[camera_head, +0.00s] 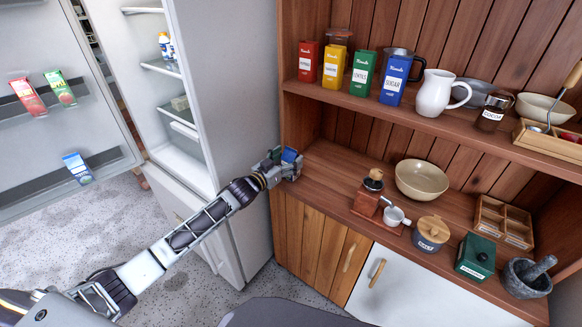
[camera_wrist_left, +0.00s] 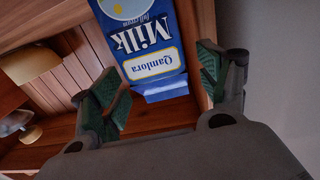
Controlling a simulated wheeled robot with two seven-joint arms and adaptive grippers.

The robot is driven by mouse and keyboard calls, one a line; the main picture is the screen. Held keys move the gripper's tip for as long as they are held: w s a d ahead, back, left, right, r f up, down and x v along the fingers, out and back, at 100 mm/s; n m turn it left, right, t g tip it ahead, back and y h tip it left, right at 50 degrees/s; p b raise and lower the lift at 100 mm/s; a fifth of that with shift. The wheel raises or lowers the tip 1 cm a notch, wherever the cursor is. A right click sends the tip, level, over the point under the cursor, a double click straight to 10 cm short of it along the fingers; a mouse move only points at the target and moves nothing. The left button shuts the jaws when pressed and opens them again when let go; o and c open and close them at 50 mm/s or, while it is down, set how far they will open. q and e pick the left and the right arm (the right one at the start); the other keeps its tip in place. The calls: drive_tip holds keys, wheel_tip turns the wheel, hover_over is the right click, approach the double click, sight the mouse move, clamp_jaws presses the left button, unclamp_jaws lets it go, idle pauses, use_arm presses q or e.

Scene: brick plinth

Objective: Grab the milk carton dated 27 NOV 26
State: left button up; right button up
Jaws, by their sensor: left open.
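A blue and white milk carton labelled "Milk" and "Qamlora" (camera_wrist_left: 150,45) shows upside down in the left wrist view, beyond and between the fingers. No date is legible on it. In the head view, its blue top (camera_head: 290,155) shows at the left end of the wooden counter, mostly hidden by my gripper. My left gripper (camera_head: 281,162) is open at the carton; its green-padded fingers (camera_wrist_left: 160,65) stand either side of it in the wrist view. I cannot tell if they touch. Another blue carton (camera_head: 77,168) stands in the fridge door. My right gripper is not in view.
The open fridge (camera_head: 225,90) stands close left of the counter (camera_head: 330,170). Its door holds a red carton (camera_head: 28,97) and a green carton (camera_head: 60,88). A beige bowl (camera_head: 421,179) and a coffee grinder (camera_head: 369,190) stand to the right. A shelf with tins hangs above.

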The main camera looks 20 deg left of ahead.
use_arm(q)
drive_tip(key=shift+x, duration=0.85)
drive_tip(key=shift+w+d, duration=0.1)
drive_tip(key=shift+w, duration=0.05)
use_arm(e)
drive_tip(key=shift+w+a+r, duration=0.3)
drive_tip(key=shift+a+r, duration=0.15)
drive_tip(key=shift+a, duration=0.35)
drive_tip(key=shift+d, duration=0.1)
use_arm(q)
drive_tip(key=c, duration=1.3)
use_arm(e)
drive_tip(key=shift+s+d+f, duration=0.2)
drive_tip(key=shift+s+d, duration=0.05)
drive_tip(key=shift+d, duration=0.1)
use_arm(q)
drive_tip(key=shift+r, duration=0.1)
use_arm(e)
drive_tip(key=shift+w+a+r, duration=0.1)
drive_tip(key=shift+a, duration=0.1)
